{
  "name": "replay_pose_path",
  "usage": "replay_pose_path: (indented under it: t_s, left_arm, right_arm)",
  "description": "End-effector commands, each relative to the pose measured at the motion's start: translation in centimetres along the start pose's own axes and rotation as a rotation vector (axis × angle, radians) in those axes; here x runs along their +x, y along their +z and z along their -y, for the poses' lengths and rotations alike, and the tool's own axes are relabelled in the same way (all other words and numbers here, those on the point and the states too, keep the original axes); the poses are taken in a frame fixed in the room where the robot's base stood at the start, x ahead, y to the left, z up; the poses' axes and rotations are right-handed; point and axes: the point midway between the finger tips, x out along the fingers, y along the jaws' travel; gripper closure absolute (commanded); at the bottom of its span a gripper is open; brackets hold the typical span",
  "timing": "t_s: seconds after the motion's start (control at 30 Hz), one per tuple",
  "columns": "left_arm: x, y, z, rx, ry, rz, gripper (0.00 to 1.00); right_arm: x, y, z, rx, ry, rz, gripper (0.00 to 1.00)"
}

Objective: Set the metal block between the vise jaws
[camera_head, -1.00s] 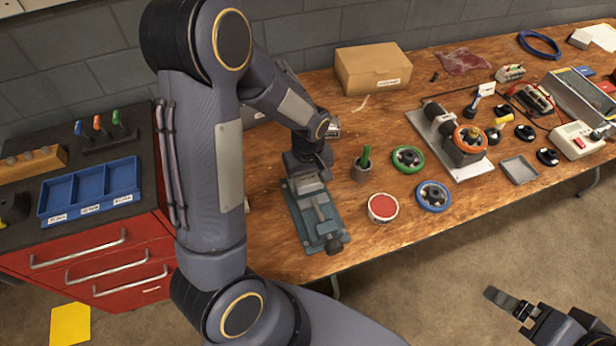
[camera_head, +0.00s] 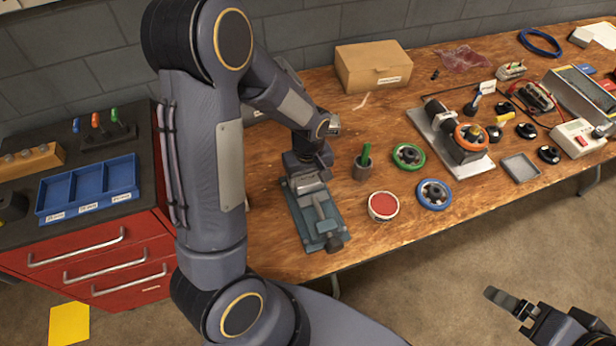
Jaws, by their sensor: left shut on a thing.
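The vise (camera_head: 317,217) is a blue-green tool with a grey screw, on the workbench near its front edge. My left gripper (camera_head: 306,178) points down over the far end of the vise, at its jaws. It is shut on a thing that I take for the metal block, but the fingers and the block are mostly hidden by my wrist. I cannot tell whether the block touches the jaws. My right gripper (camera_head: 508,302) is at the lower right, away from the bench, over the floor; its finger gap does not show clearly.
Right of the vise stand a red-topped round tin (camera_head: 383,206), a grey cup with a green tool (camera_head: 362,166), a blue ring wheel (camera_head: 434,194) and a green one (camera_head: 408,156). A cardboard box (camera_head: 373,66) is at the back. A red drawer cabinet (camera_head: 100,250) stands at the left.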

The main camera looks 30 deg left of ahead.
Motion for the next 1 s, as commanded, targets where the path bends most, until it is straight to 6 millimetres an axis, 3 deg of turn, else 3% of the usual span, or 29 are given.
replay_pose_path:
  t_s: [0.53,0.57,0.7,1.0]
  left_arm:
    - [1.3,0.0,0.0,0.000,0.001,0.000,0.68]
    - [1.2,0.0,0.0,0.000,0.001,0.000,0.33]
    - [1.1,0.0,0.0,0.000,0.001,0.000,0.14]
    - [1.1,0.0,0.0,0.000,0.000,0.000,0.11]
  right_arm:
    - [1.0,0.5,-0.4,0.000,0.000,0.000,0.08]
    - [0.8,0.4,-0.4,0.000,0.000,0.000,0.08]
    - [0.8,0.4,-0.4,0.000,0.000,0.000,0.08]
    - [0.8,0.4,-0.4,0.000,0.000,0.000,0.08]
